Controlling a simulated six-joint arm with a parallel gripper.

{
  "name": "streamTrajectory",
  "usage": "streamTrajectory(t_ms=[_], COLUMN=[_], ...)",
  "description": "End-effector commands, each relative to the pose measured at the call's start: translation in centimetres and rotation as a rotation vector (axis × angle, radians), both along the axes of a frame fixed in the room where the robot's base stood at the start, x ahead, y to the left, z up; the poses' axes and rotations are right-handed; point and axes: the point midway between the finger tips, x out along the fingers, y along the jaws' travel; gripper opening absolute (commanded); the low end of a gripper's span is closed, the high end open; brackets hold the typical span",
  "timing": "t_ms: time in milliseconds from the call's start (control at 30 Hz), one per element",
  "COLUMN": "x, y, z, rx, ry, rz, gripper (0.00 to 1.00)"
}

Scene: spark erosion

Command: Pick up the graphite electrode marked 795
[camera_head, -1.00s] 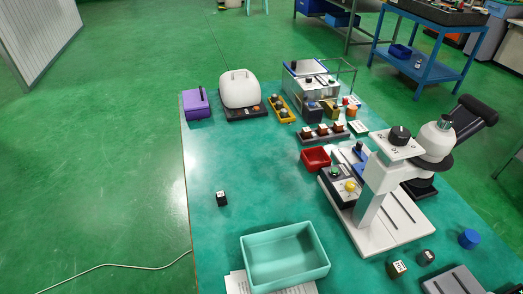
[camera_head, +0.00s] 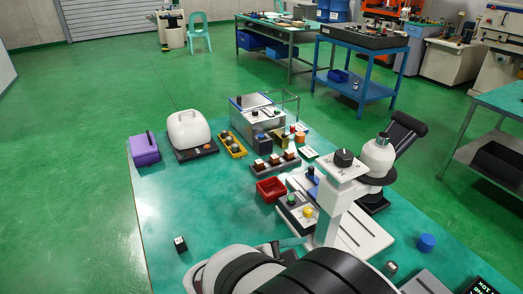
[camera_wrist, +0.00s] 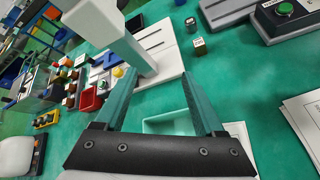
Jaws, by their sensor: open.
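My gripper (camera_wrist: 160,76) is open, its two teal fingers spread with nothing held between them. No marking 795 can be read on any block. A small dark block with a white label (camera_head: 180,244) stands alone on the left of the bench in the head view. In the wrist view, a dark block (camera_wrist: 191,24) and a brownish block with a pale label (camera_wrist: 199,46) stand beyond the fingertips, right of the microscope base. The dark one also shows in the head view (camera_head: 391,267). Several small blocks sit in a dark rack (camera_head: 275,163) and a yellow tray (camera_head: 232,145).
A white microscope (camera_head: 330,205) stands tall at mid-bench, close to my arm. A teal bin (camera_wrist: 168,123) lies below the gripper, with papers beside it. The left bench is mostly clear.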

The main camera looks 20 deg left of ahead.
Motion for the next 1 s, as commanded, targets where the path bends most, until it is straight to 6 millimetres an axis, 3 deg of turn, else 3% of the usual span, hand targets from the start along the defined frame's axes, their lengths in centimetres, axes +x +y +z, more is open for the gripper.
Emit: streamTrajectory(t_ms=[33,100,200,267,333,400,700,1000], x=[0.3,-1.1,-5.2,-7.3,-8.7,-8.7,-1.7,2.2], y=[6.9,15.6,23.8,26.5,28.2,29.0,31.7,34.1], z=[-2.1,-4.8,-8.3,-9.7,-10.7,-11.3,-14.4,-16.2], rx=[-0.147,-0.323,-0.492,-0.553,-0.593,-0.607,-0.605,-0.602], ry=[0.006,-0.015,-0.051,-0.07,-0.084,-0.09,-0.088,-0.09], rz=[0.303,0.677,1.041,1.174,1.26,1.29,1.285,1.283], gripper=[0.71,0.71,0.71,0.71,0.71,0.71,0.71,0.71])
